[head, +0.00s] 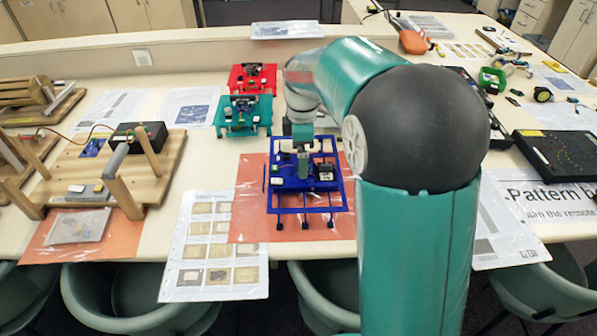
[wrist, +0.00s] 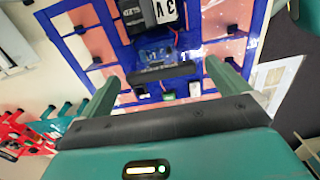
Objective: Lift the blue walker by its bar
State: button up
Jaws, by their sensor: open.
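The blue walker (head: 287,184) stands on an orange sheet near the table's front edge, a flat blue frame on several thin legs with black feet. In the wrist view the blue walker (wrist: 118,48) fills the upper middle, with a circuit board and a battery box on its plate. Its dark bar (wrist: 165,74) shows between my two green fingertips. My gripper (wrist: 161,76) is open, with one finger off each end of the bar in the picture. In the head view my gripper (head: 303,152) is above the walker; my arm partly hides that area.
A green walker (head: 233,117) and a red walker (head: 264,72) stand behind the blue one. A wooden rig (head: 170,170) is at left, a black board (head: 565,152) at right. A printed picture sheet (head: 185,260) lies front left. Chairs stand along the front edge.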

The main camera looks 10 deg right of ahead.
jog(key=shift+f, duration=0.95)
jog(key=shift+r, duration=0.1)
jog(key=c, duration=1.1)
jog(key=shift+r, duration=0.8)
jog(key=w+r, duration=0.3)
jog(key=w, duration=0.1)
jog(key=w+r, duration=0.4)
jog(key=w, duration=0.1)
jog(key=w+a+r, duration=0.1)
jog(key=w+r, duration=0.3)
jog(key=shift+w+r, duration=0.2)
jog(key=shift+w, duration=0.2)
